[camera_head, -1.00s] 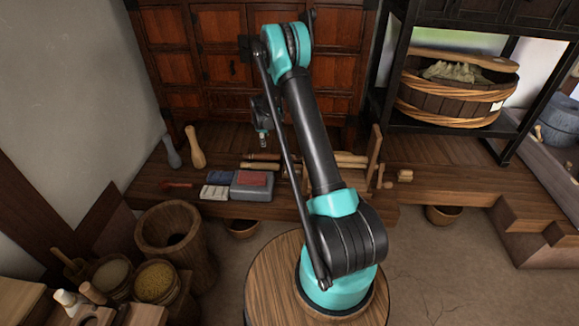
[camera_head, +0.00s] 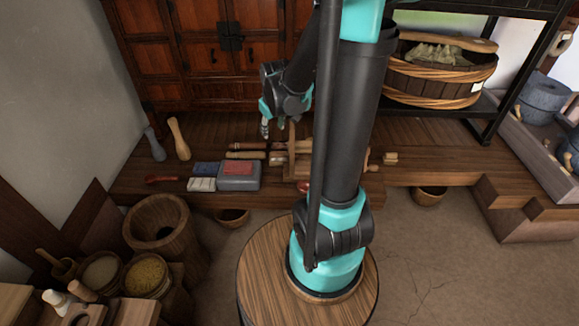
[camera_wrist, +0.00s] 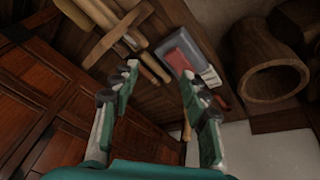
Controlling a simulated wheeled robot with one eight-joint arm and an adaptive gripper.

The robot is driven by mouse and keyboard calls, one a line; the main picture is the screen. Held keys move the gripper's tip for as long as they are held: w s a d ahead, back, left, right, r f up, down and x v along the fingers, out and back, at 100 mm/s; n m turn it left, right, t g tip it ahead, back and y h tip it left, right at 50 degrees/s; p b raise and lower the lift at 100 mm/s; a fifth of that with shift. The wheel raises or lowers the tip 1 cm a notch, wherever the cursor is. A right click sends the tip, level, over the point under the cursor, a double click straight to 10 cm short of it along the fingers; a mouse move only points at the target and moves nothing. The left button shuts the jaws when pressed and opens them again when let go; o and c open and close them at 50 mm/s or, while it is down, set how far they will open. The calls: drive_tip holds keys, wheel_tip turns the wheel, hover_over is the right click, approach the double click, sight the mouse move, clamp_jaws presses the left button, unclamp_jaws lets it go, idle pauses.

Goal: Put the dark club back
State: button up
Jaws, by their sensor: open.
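A dark grey-blue club (camera_head: 154,144) stands upright at the left end of the low wooden platform (camera_head: 275,193), near the wall. A pale wooden club (camera_head: 179,139) stands just right of it. My gripper (camera_head: 265,130) is above the platform, to the right of both clubs and apart from them. In the wrist view my gripper (camera_wrist: 160,76) is open, with nothing between its fingers. Part of a pale club (camera_wrist: 186,132) shows there beside the right finger; I cannot make out the dark one. Several rolling-pin-like rods (camera_head: 247,155) lie below my gripper.
A grey box with a red top (camera_head: 240,177) and white blocks (camera_head: 201,184) lie on the platform's front part. A wooden mortar (camera_head: 165,238) stands on the floor at left. A wooden rack (camera_wrist: 113,37) stands by the rods. A cabinet (camera_head: 200,55) closes the back.

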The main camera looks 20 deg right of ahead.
drive_tip(key=s+f+m, duration=0.2)
drive_tip(key=s+m, duration=0.2)
drive_tip(key=s, duration=1.3)
drive_tip(key=shift+d+f, duration=0.2)
drive_tip(key=shift+f, duration=0.05)
